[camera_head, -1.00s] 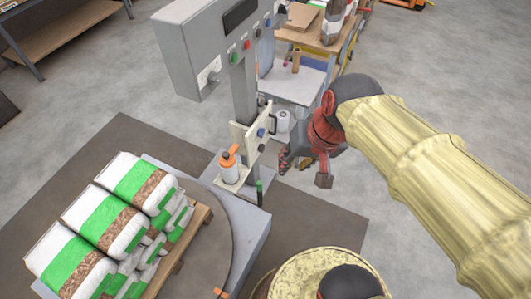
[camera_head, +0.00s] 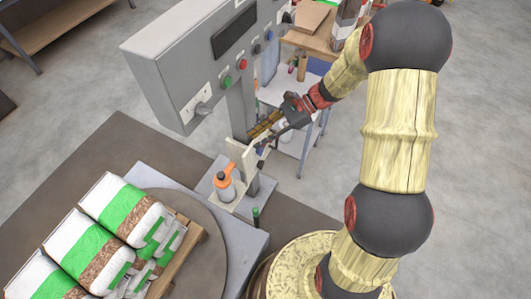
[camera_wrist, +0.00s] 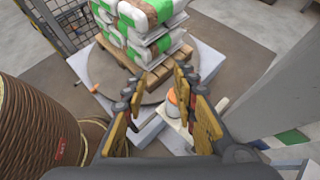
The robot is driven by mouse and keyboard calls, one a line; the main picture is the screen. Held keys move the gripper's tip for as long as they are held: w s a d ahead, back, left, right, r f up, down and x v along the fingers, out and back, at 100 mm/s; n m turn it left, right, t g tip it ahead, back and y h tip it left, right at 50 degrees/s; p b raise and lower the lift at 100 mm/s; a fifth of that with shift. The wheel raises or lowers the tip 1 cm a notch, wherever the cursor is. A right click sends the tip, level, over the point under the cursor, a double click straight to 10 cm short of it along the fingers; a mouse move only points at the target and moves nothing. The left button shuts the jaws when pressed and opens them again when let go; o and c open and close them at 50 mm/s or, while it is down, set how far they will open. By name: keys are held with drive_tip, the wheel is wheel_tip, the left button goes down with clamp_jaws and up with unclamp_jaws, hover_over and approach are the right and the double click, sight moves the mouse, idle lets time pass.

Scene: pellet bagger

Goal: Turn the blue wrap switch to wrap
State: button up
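The control box (camera_head: 195,60) on its post carries a row of buttons and knobs, including a green button (camera_head: 226,80), a red button (camera_head: 242,64) and a blue knob (camera_head: 256,49). A small pale plate (camera_head: 236,152) stands lower on the post. A blue knob showed on that plate earlier; it is now largely hidden behind my gripper, and I cannot read which one is the wrap switch. My gripper (camera_head: 256,136) is beside the plate, its fingers pointing left. In the wrist view, my gripper (camera_wrist: 157,88) is open, with nothing between its fingers.
An orange-topped white bottle (camera_head: 225,182) stands on a ledge left of the plate. Stacked green and white bags (camera_head: 125,210) lie on a pallet on the turntable at the lower left. A bench (camera_head: 308,48) and a cart (camera_head: 290,88) stand behind. Floor at right is clear.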

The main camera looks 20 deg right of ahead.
drive_tip(key=w+d+f+m+t+y, duration=0.25)
drive_tip(key=w+f+m, duration=0.2)
drive_tip(key=f, duration=0.25)
drive_tip(key=m+t+h, duration=0.1)
drive_tip(key=m+t, duration=1)
drive_tip(key=m, duration=0.6)
approach(260, 150)
drive_tip(key=b+x, duration=0.1)
drive_tip(key=x, duration=0.6)
drive_tip(key=shift+w+f, duration=0.2)
drive_tip(key=shift+f, duration=0.1)
drive_tip(key=shift+g, duration=0.25)
drive_tip(key=shift+c, duration=0.3)
clamp_jaws()
